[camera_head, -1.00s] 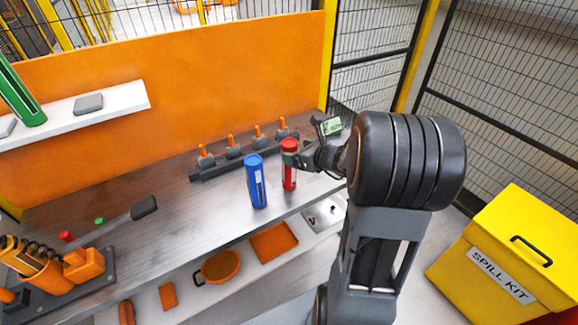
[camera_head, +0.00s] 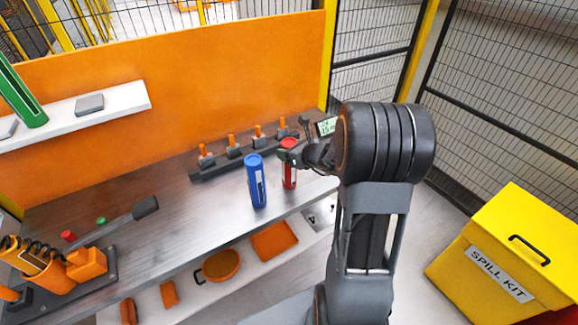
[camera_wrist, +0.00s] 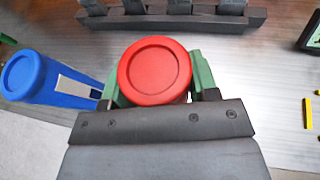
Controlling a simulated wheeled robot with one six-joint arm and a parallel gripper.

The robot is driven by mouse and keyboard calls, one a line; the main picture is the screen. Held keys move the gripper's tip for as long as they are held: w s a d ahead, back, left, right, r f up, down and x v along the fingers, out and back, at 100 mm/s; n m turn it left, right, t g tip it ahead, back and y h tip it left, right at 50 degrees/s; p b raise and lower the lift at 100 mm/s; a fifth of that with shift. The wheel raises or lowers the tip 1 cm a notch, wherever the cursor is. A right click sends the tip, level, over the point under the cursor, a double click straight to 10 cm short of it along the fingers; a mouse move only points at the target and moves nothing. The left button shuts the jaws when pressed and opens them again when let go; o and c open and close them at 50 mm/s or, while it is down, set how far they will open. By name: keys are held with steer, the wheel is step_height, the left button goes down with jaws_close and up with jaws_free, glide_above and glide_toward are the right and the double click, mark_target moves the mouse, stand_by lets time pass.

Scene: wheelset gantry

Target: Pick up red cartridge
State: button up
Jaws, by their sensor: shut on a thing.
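The red cartridge (camera_head: 289,176) stands upright at the right part of the metal bench, just right of the blue cartridge. My gripper (camera_head: 291,158) is around its upper part, coming from the right. In the wrist view the round red cap (camera_wrist: 155,70) sits between the two green fingers of my gripper (camera_wrist: 154,88), which are shut on it. The head view does not clearly show whether its base touches the bench.
The blue cartridge (camera_head: 256,181) stands close on the left; it also shows in the wrist view (camera_wrist: 30,78). A dark rack with orange-topped levers (camera_head: 236,158) lies behind. A small display (camera_head: 327,126) stands behind my gripper. A yellow spill kit bin (camera_head: 505,262) is at right.

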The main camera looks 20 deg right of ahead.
steer(key=c, duration=0.8)
steer(key=shift+r, duration=0.1)
steer(key=shift+c, duration=0.2)
